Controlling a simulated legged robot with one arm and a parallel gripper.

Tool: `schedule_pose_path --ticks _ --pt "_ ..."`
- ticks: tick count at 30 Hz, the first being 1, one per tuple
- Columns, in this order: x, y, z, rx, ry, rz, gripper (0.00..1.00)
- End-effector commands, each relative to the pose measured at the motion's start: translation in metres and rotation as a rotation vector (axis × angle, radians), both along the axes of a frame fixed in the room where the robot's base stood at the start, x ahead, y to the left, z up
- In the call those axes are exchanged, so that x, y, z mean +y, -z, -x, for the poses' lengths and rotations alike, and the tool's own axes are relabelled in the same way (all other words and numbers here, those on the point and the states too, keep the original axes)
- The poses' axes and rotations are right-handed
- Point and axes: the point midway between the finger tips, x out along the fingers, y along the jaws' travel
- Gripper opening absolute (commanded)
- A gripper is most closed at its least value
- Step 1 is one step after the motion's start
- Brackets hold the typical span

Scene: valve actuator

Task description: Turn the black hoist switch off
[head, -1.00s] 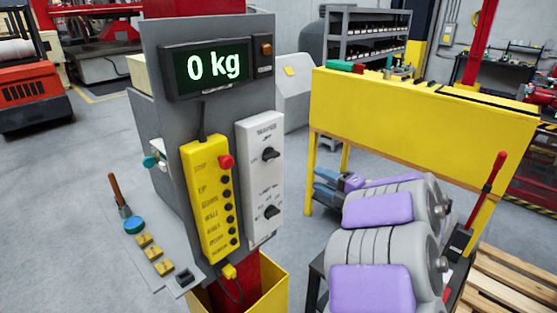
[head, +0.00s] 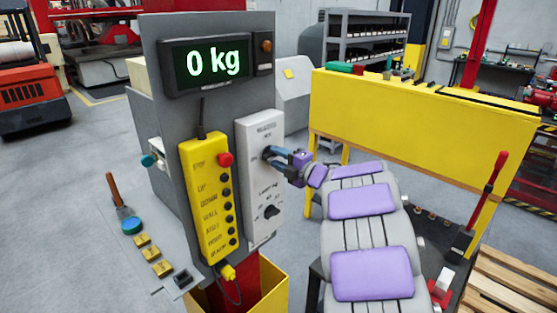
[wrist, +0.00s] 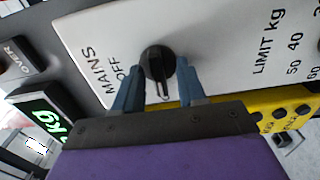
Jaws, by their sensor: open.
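The black mains switch (wrist: 158,62) is a round knob on the white panel (head: 254,185), with the words MAINS and OFF printed beside it in the wrist view. Its pointer bar points toward my gripper in that view, away from the OFF label. My gripper (wrist: 160,80) is open, with one blue finger on each side of the knob's lower part. Whether the fingers touch it I cannot tell. In the head view my gripper (head: 271,152) is at the upper knob and mostly hides it.
A second black knob (head: 271,212), marked LIMIT kg, sits lower on the panel. A yellow pendant (head: 208,200) with a red button hangs to the left. The display (head: 211,64) above reads 0 kg. A yellow bench (head: 420,115) stands behind my arm on the right.

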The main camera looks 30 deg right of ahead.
Motion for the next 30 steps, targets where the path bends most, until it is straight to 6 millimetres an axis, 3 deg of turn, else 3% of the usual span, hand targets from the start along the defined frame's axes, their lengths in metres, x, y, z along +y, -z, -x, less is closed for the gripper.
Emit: schedule_pose_path --ticks 9,22,30 --pt "0.0005 -0.0007 -0.0024 0.0 0.001 0.001 0.4" --pt "0.0005 -0.0001 -0.0023 0.001 0.002 0.001 0.0" --pt "0.0004 0.001 -0.0023 0.004 0.001 -0.002 0.0"
